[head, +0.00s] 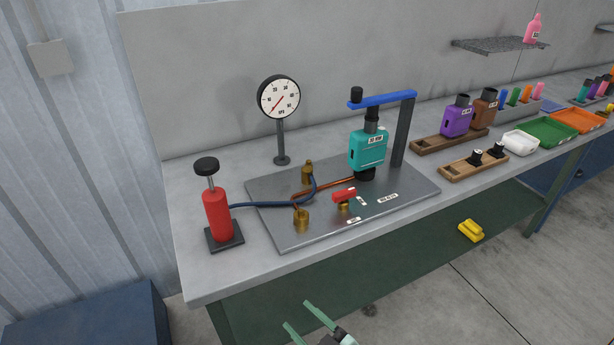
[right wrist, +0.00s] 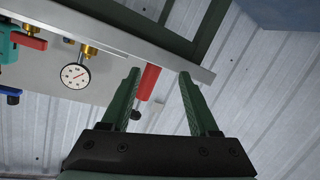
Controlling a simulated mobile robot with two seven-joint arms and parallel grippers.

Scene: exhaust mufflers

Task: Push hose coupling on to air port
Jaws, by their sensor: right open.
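A dark blue hose (head: 262,205) runs from the red hand pump (head: 216,213) onto the metal plate (head: 272,233) and curves up toward a rear brass fitting (head: 307,172). A front brass fitting (head: 301,220) stands near the plate's front edge. I cannot tell which fitting is the coupling and which the air port. A teal muffler (head: 368,150) is held upright under a blue clamp arm (head: 385,100). My right gripper (head: 298,315) is open and empty, in front of and apart from the bench. In the right wrist view the red pump (right wrist: 148,82) shows beyond its open fingers (right wrist: 159,72).
A dial gauge (head: 278,98) stands behind the plate. A red valve handle (head: 344,195) sits on the plate. Wooden racks, a purple muffler (head: 457,121) and trays (head: 547,132) are at the right. A yellow object (head: 471,231) lies below the bench edge. The bench's front left strip is clear.

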